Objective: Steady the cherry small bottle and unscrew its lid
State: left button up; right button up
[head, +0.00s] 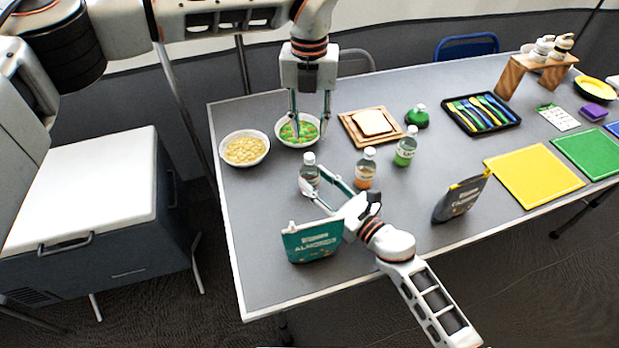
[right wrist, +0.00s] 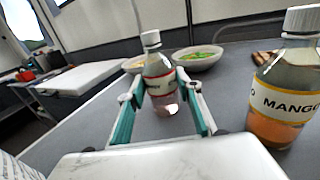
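The cherry small bottle (head: 309,172) stands upright at the left of the bottle row, with a white lid (head: 309,158) on. In the right wrist view the bottle (right wrist: 159,84) stands between the fingertips, its label partly readable. My right gripper (head: 317,177) is open, low over the table, its fingers pointing at the bottle from the front; at least one finger looks apart from it. My left gripper (head: 309,126) is open and empty, pointing down over the bowl of green food, behind the bottle.
A mango bottle (head: 366,170) stands close to the right, with a green bottle (head: 405,148) beyond. A teal almond bag (head: 311,241) stands in front, beside my right gripper. Behind are a green-food bowl (head: 284,139), a pale-food bowl (head: 245,161) and a bread board (head: 352,130).

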aim_at(310, 156)
grip_shut()
pick_arm(q)
jog(key=m, duration=0.4)
jog(key=shift+m, duration=0.4)
jog(key=m, duration=0.8)
jog(key=shift+m, duration=0.3)
jog(key=m, duration=1.3)
jog(key=shift+m, duration=0.3)
jog(key=m, duration=0.8)
jog(key=shift+m, duration=0.3)
jog(key=shift+f, duration=4)
